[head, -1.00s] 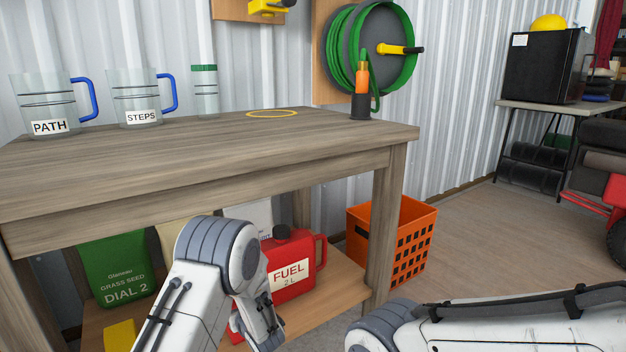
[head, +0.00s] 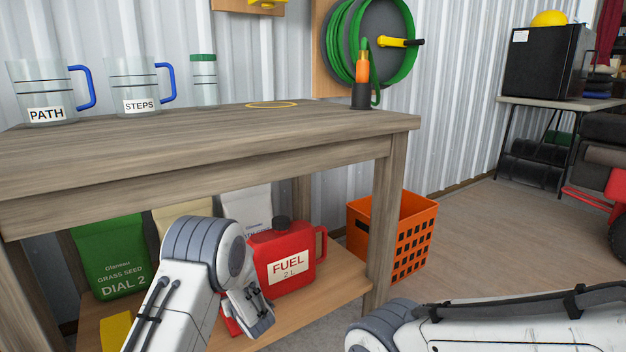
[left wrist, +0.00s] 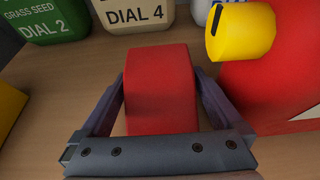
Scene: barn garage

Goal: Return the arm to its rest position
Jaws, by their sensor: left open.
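My left arm (head: 205,265) reaches under the workbench, towards its lower shelf. In the left wrist view my left gripper (left wrist: 160,85) is open, with one finger on each side of a red block-like object (left wrist: 160,70). I cannot tell whether the fingers touch it. A sliver of red also shows beside my left arm in the head view, where the fingertips are hidden. My right arm (head: 500,322) lies across the lower right, and its gripper is out of view.
The workbench top (head: 200,150) is above my left arm; its front leg (head: 383,235) stands to the right. A red fuel can (head: 283,262), a green grass seed bag (head: 110,258) and a yellow object (head: 116,330) crowd the lower shelf. An orange crate (head: 410,232) stands beyond the leg.

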